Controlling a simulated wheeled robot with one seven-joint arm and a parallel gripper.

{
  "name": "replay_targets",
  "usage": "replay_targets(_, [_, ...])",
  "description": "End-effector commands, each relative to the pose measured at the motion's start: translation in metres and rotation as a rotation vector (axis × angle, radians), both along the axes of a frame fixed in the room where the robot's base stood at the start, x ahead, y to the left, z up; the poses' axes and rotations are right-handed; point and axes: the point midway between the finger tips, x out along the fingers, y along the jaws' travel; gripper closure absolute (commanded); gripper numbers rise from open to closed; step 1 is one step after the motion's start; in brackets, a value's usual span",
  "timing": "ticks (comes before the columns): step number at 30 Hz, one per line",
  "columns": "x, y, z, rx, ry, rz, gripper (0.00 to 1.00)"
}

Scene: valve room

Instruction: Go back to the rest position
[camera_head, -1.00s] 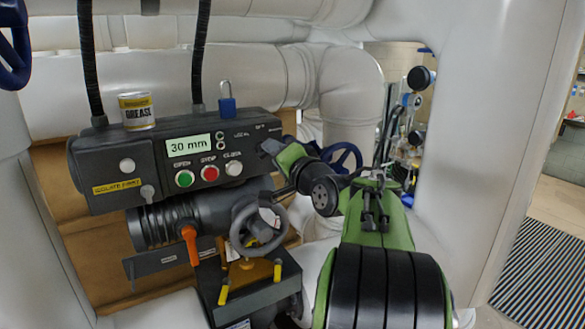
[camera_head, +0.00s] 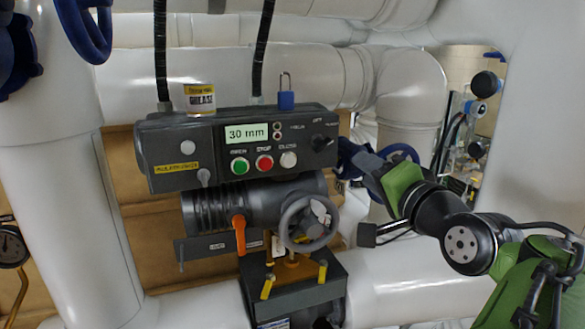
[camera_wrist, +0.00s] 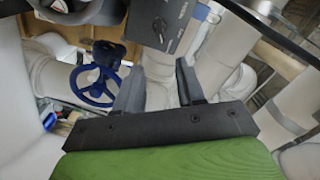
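My gripper (camera_head: 364,163) is in the head view just right of the dark valve actuator, with my green and black arm reaching in from the lower right. In the wrist view my gripper (camera_wrist: 158,82) shows two dark fingers spread apart with nothing between them. The actuator's control box (camera_head: 160,150) has a display reading 30 mm (camera_head: 246,133), green, red and white buttons, and a black selector knob (camera_head: 321,142) at its right end. Part of the box (camera_wrist: 165,18) also shows at the top of the wrist view, beyond the fingertips.
A grey handwheel (camera_head: 309,222) and an orange lever (camera_head: 239,235) are below the box. A grease can (camera_head: 200,100) and a blue padlock (camera_head: 286,101) are on top. A blue handwheel (camera_wrist: 96,86) is left of my fingers in the wrist view. White pipes surround everything.

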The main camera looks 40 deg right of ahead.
Motion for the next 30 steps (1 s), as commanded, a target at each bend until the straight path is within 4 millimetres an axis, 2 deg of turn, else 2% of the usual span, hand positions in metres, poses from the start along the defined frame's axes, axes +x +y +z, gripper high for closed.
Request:
replay_targets(5, [0.001,0.0,0.0,-0.001,0.001,0.002,0.61])
replay_targets(8, [0.012,0.017,-0.011,-0.022,0.05,0.033,0.61])
replay_targets(11, [0.036,0.065,-0.043,-0.093,0.2,0.127,0.61])
replay_targets(12, [0.042,0.092,-0.062,-0.138,0.282,0.179,0.61])
replay_targets(14, [0.045,0.132,-0.093,-0.216,0.412,0.266,0.61])
replay_targets(16, [0.034,0.177,-0.131,-0.319,0.567,0.378,0.61])
replay_targets(18, [0.01,0.217,-0.171,-0.442,0.722,0.5,0.61])
replay_targets(21, [-0.037,0.251,-0.22,-0.619,0.917,0.657,0.61])
replay_targets(25, [-0.084,0.26,-0.256,-0.768,1.071,0.776,0.61])
replay_targets(27, [-0.095,0.26,-0.263,-0.802,1.108,0.801,0.61])
replay_targets(30, [-0.098,0.259,-0.265,-0.811,1.119,0.808,0.61])
